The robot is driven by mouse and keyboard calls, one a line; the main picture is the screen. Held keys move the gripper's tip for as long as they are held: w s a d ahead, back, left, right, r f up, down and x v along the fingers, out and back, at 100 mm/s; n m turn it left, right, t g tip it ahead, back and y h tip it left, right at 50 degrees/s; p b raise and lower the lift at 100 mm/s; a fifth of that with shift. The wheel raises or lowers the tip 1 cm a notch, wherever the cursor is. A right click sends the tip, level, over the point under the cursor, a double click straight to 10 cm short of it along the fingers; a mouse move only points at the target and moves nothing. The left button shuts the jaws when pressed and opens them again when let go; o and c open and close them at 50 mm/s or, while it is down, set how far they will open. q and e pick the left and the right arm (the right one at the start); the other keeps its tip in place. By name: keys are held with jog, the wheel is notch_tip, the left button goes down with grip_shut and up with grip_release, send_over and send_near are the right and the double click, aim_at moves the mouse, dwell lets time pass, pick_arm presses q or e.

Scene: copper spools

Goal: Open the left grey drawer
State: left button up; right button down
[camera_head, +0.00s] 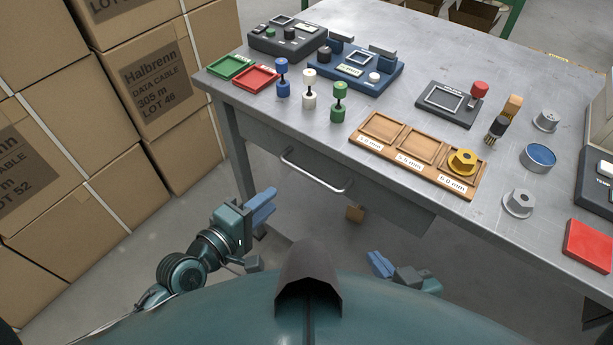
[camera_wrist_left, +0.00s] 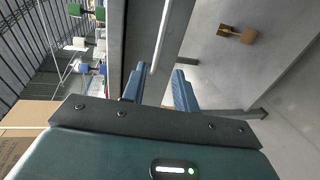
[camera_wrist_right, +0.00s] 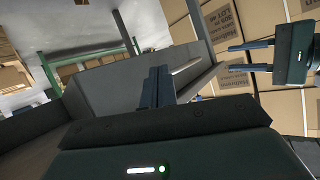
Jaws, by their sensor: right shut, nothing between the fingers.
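The grey drawer (camera_head: 268,138) is under the near edge of the table, and its front looks flush, so it appears shut. Its bar handle (camera_head: 318,177) runs along the front; the handle also shows in the left wrist view (camera_wrist_left: 161,38) and the right wrist view (camera_wrist_right: 187,66). My left gripper (camera_head: 262,205) is open and empty, below and left of the handle. In the left wrist view the handle lies ahead, between the lines of its blue fingers (camera_wrist_left: 158,88), apart from them. My right gripper (camera_head: 381,264) is shut and empty, low in front of the table.
The grey table (camera_head: 420,65) carries spools, small trays and devices. A wooden sorting tray (camera_head: 398,170) sits near its front edge. Stacked cardboard boxes (camera_head: 150,75) stand at the left.

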aim_at(302, 173)
pick_arm(q)
jog(key=b+x, duration=0.1)
jog(key=x, duration=1.1)
jog(key=shift+w+d, duration=0.25)
jog(key=shift+w, duration=0.1)
jog(key=shift+c, duration=0.6)
grip_shut()
